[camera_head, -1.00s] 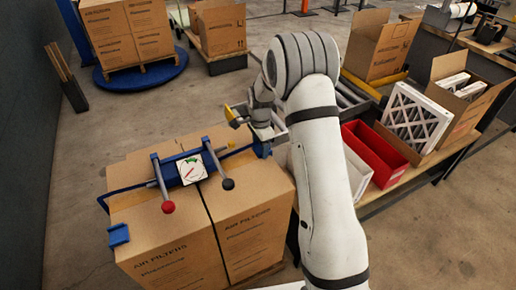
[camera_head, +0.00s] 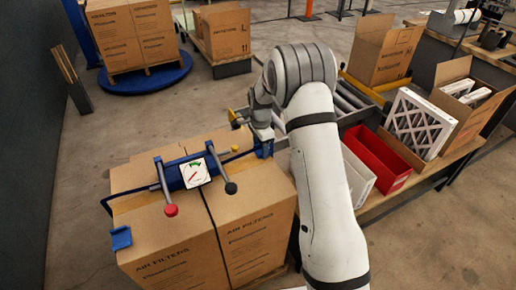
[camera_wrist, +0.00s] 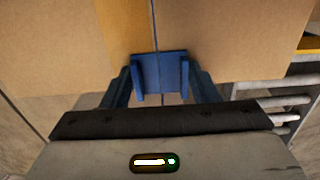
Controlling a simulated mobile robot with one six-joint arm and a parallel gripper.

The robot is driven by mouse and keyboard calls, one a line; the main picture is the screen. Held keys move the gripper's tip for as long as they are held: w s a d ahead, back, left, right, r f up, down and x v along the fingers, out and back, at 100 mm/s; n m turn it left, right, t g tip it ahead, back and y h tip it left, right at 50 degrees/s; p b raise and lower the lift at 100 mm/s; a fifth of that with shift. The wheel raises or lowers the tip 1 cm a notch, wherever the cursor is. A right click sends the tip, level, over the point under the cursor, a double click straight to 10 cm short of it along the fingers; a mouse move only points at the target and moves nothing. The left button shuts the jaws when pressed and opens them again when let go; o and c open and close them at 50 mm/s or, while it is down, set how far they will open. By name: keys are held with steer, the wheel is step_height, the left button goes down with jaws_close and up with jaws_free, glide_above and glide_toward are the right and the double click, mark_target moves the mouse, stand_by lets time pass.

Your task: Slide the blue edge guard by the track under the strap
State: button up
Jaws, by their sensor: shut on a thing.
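My gripper (camera_wrist: 160,85) is shut on a blue edge guard (camera_wrist: 160,70), a small angle piece with two raised ribs. The guard is at the carton edge in the wrist view, one blue finger on each side. A thin dark line runs up the carton top to it and shows again below it; I cannot tell if the guard is under the strap. In the head view the guard (camera_head: 264,148) is at the right edge of the strapped cartons (camera_head: 245,205). The blue strap (camera_head: 130,190) crosses their top through a tensioner with a dial (camera_head: 195,173).
Another blue edge guard (camera_head: 120,238) sits on the cartons' left edge, beside the strap. A red bin (camera_head: 378,160), a white pleated filter (camera_head: 420,122) and open cartons stand on the right bench. Roller track (camera_head: 352,98) lies behind my arm.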

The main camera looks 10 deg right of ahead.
steer(key=o, duration=1.1)
steer(key=shift+c, duration=0.2)
